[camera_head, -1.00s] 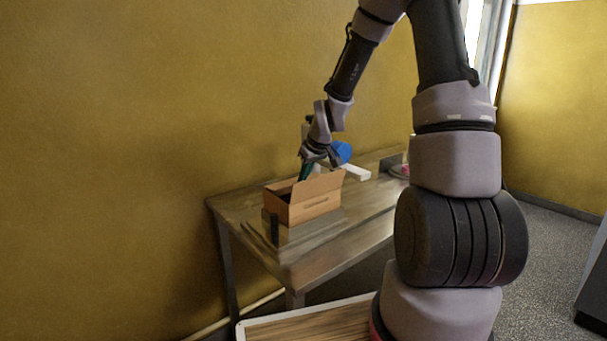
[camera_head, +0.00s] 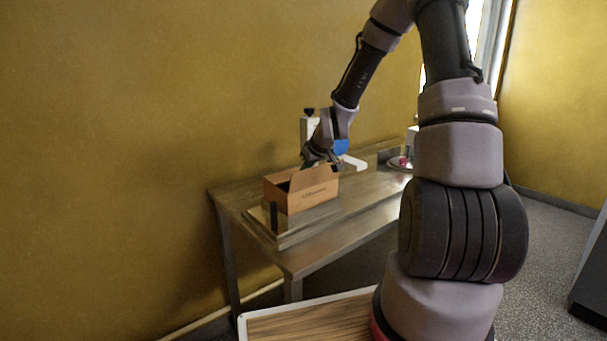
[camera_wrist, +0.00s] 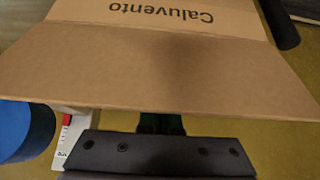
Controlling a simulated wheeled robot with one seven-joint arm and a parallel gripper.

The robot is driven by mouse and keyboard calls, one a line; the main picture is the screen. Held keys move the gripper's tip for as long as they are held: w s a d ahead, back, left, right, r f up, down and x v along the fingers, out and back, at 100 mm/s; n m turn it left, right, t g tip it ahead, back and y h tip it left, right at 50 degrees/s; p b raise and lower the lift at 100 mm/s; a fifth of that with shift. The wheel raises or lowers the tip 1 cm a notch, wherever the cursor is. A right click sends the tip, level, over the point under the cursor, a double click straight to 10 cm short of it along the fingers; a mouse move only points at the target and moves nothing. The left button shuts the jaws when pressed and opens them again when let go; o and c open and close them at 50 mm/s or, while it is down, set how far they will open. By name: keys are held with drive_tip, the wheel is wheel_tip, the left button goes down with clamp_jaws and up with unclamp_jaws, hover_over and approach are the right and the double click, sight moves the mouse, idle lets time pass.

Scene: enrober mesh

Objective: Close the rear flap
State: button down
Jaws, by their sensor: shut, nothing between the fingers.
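An open brown cardboard box (camera_head: 312,194) stands on a metal stand on the table. In the head view a raised flap (camera_head: 318,177) slants up from its printed long side. In the wrist view a wide flap (camera_wrist: 160,75) fills the middle, joined to the panel reading "Caluvento" (camera_wrist: 165,14); I cannot tell whether it is the rear flap. My gripper (camera_head: 309,165) is shut and empty, low over the box opening. In the wrist view the flap's edge hides most of its green fingers (camera_wrist: 162,124). Contact with the flap is unclear.
The metal table (camera_head: 330,232) runs along the yellow wall. Behind the box stands a white device with a blue round part (camera_head: 341,147); the blue part also shows in the wrist view (camera_wrist: 22,130).

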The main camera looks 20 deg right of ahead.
drive_tip(key=shift+s+f, duration=0.15)
drive_tip(key=shift+f, duration=0.15)
drive_tip(key=shift+w+a, duration=0.15)
drive_tip(key=shift+w, duration=0.1)
drive_tip(key=shift+r, duration=0.1)
drive_tip(key=shift+r, duration=0.15)
drive_tip(key=v, duration=1.1)
drive_tip(key=shift+w+d, duration=0.1)
drive_tip(key=shift+d, duration=0.15)
